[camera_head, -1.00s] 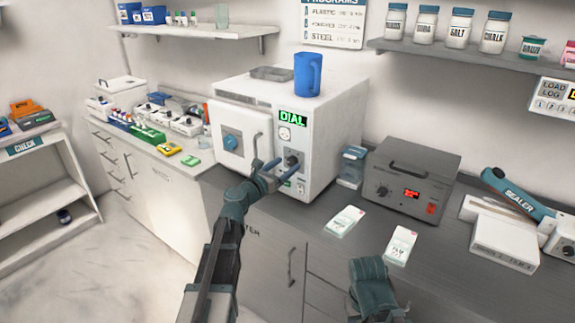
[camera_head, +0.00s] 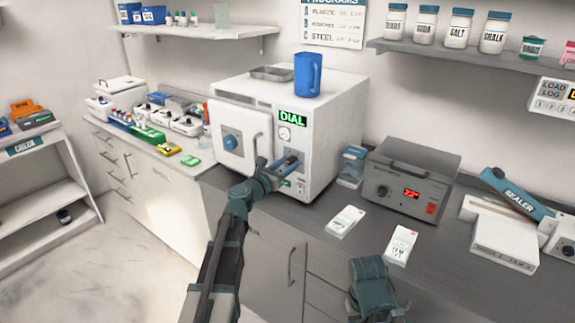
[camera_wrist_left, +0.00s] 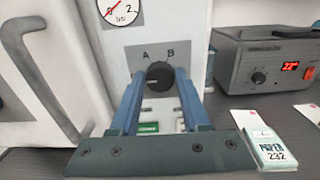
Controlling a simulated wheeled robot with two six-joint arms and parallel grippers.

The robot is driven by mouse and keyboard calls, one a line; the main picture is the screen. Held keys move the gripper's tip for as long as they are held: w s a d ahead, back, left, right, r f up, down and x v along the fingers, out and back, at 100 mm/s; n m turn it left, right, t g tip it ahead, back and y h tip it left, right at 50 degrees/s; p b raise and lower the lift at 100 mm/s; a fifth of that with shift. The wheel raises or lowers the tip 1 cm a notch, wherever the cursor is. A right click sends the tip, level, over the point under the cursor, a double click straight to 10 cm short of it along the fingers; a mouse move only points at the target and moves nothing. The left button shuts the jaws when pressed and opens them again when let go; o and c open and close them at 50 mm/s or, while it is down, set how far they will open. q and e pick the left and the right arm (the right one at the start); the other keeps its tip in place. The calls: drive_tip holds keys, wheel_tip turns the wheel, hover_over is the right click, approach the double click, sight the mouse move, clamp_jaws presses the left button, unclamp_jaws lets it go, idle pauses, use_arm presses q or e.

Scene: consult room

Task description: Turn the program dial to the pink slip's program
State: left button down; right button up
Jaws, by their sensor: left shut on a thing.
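A program chart (camera_head: 333,20) on the wall lists plastic and steel.
The sterilizer's door (camera_head: 232,141) with its handle is left of the dial. A blue jug (camera_head: 307,75) and a metal tray (camera_head: 271,74) stand on top. Two white packets (camera_head: 345,221) (camera_head: 400,244) lie on the counter before a grey device (camera_head: 415,170).

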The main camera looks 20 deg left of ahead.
use_arm(q)
drive_tip(key=m, duration=0.5)
drive_tip(key=shift+d, duration=0.1)
drive_tip(key=m, duration=0.4)
drive_tip(key=shift+f, duration=0.1)
drive_tip(key=m, duration=0.5)
drive_tip(key=shift+d, duration=0.1)
drive_tip(key=shift+f+m+b, duration=0.2)
drive_tip(key=shift+m, duration=5.25)
drive_tip(key=shift+f+m+b, duration=0.15)
drive_tip(key=shift+m+b, duration=0.05)
drive_tip(key=shift+m, duration=5.25)
